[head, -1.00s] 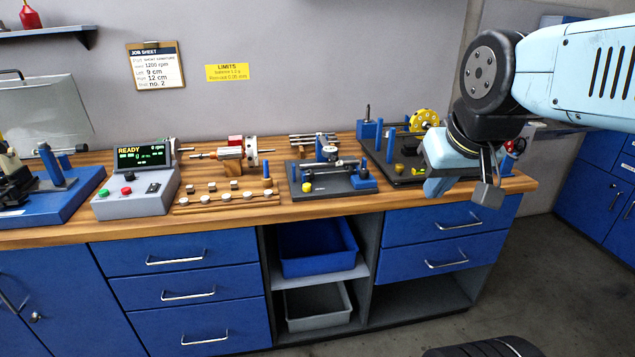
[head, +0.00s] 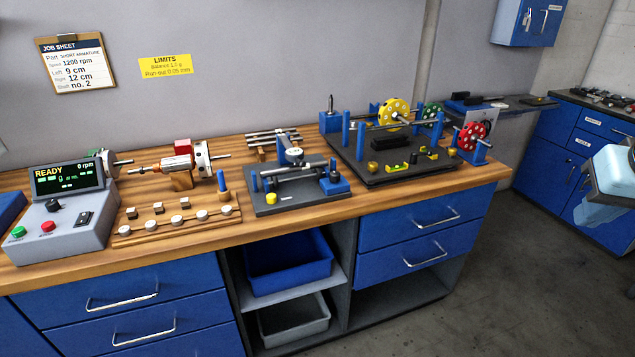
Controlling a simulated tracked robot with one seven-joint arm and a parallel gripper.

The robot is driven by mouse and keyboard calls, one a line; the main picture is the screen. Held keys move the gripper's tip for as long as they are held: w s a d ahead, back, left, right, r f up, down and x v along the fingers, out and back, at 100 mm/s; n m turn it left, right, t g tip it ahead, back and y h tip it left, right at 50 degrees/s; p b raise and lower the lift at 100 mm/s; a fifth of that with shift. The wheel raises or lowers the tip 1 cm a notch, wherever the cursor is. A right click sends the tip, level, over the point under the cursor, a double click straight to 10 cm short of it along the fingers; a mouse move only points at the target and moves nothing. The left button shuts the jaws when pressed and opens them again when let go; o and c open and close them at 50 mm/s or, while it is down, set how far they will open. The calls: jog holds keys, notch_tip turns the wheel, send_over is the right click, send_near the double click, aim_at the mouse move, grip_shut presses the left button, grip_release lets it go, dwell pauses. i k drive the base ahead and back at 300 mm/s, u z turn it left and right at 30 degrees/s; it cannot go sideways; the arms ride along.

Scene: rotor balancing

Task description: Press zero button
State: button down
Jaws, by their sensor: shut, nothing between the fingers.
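The grey control console (head: 70,210) stands at the left of the bench. Its screen (head: 68,178) reads READY and 0 rpm. On it are a green button (head: 18,231), a red button (head: 47,226), a black knob (head: 52,205) and a black rocker switch (head: 85,217). I cannot read any zero label. Only a pale blue part of my arm shows at the right edge, away from the bench. My gripper's fingers are out of view.
A wooden rack (head: 172,233) with several weights lies right of the console. Behind it is a rotor with copper windings (head: 177,162). A black balancing stand plate (head: 370,173) with a yellow disc (head: 394,113) stands at the right. The floor right of the bench is clear.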

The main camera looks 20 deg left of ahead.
aim_at(271, 197)
jog(key=z, duration=0.3)
jog(key=k, duration=0.8)
jog(key=u, duration=0.95)
jog(key=i, duration=1)
jog(key=u, duration=0.05)
